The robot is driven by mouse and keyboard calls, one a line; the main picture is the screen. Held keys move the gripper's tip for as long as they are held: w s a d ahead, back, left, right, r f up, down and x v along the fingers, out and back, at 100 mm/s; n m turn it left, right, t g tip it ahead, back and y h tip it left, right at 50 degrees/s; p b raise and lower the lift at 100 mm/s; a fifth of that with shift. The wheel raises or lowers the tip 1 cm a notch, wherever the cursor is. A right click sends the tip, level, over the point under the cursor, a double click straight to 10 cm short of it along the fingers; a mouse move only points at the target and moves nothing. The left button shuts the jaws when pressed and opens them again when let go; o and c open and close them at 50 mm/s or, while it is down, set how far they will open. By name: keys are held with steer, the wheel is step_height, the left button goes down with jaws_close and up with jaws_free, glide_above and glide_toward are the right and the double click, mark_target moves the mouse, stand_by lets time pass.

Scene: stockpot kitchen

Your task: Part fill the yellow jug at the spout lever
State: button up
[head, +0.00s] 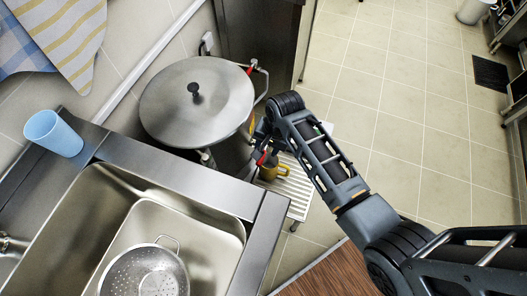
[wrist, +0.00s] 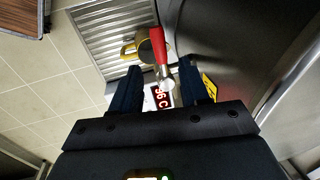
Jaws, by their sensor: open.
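The yellow jug (head: 273,171) stands on a slatted metal drip stand (head: 299,186) at the right side of the large lidded pot (head: 170,119). In the wrist view the yellow jug (wrist: 129,51) shows partly, behind the red spout lever (wrist: 158,46). The lever's metal end reaches down between my finger tips in that picture. In the head view the red lever (head: 262,157) shows just above the jug. My gripper (wrist: 160,82) is open, its two dark fingers on either side of the lever's metal end. I cannot tell whether they touch it. The jug's inside and the spout's outlet are hidden.
A red display reading 96 C (wrist: 161,97) shows between my fingers. A sink (head: 75,215) with a colander (head: 146,272) and a blue cup (head: 53,133) lie left.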

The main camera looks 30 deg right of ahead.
steer(key=f, duration=0.4)
steer(key=w+f, duration=0.1)
steer(key=shift+a+f, duration=0.35)
steer(key=shift+f, duration=0.05)
jaws_close()
stand_by(0.4)
